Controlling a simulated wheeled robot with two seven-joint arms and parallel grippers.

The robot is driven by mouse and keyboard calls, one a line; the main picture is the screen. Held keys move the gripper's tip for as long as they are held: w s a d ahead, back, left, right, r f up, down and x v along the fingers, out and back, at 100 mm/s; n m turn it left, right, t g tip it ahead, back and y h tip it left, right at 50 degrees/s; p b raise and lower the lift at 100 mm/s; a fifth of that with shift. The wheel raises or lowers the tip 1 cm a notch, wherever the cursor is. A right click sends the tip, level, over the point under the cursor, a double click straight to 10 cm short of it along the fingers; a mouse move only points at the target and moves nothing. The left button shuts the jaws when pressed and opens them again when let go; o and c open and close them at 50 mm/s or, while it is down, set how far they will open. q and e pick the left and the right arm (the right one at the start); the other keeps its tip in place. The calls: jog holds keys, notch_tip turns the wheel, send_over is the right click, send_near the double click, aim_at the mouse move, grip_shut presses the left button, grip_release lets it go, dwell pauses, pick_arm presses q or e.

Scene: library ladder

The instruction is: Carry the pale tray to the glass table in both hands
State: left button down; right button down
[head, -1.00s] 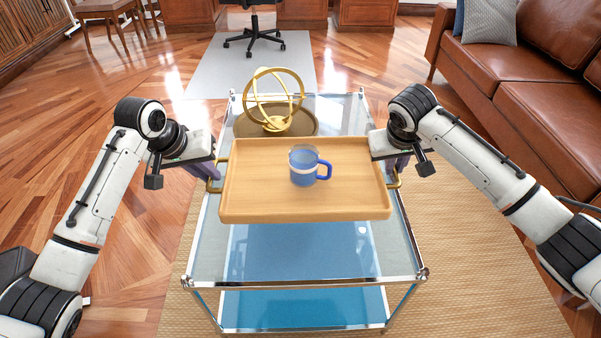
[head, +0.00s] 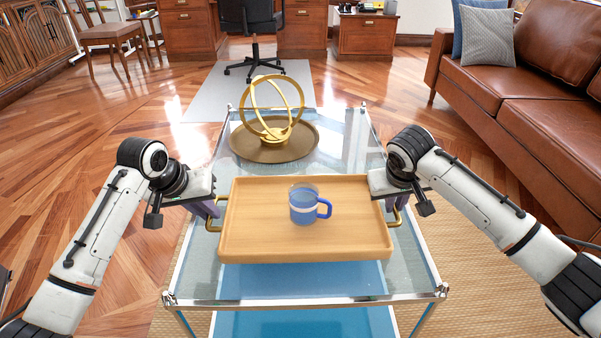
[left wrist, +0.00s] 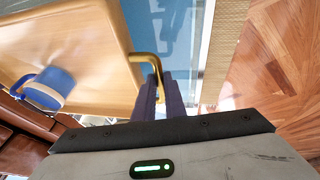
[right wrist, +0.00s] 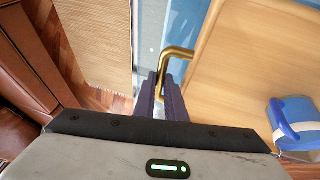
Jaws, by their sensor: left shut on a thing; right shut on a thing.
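The pale wooden tray (head: 260,240) is over the glass table (head: 190,270), looking level; I cannot tell whether it touches the glass. A blue mug with a pale band (head: 303,207) stands upright on the tray. My left gripper (head: 212,209) is shut on the tray's left brass handle, which also shows in the left wrist view (left wrist: 150,60). My right gripper (head: 391,205) is shut on the right brass handle, seen in the right wrist view (right wrist: 178,52). The fingers hide part of each handle.
A round brown tray (head: 240,150) with a gold ring sculpture (head: 272,134) occupies the table's far end. Bare glass shows in front of the pale tray. A brown leather sofa (head: 520,110) is at right, and an office chair (head: 255,30) stands beyond the table.

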pick_arm(q)
jog(key=shift+f, duration=0.15)
pick_arm(e)
jog(key=shift+f, duration=0.1)
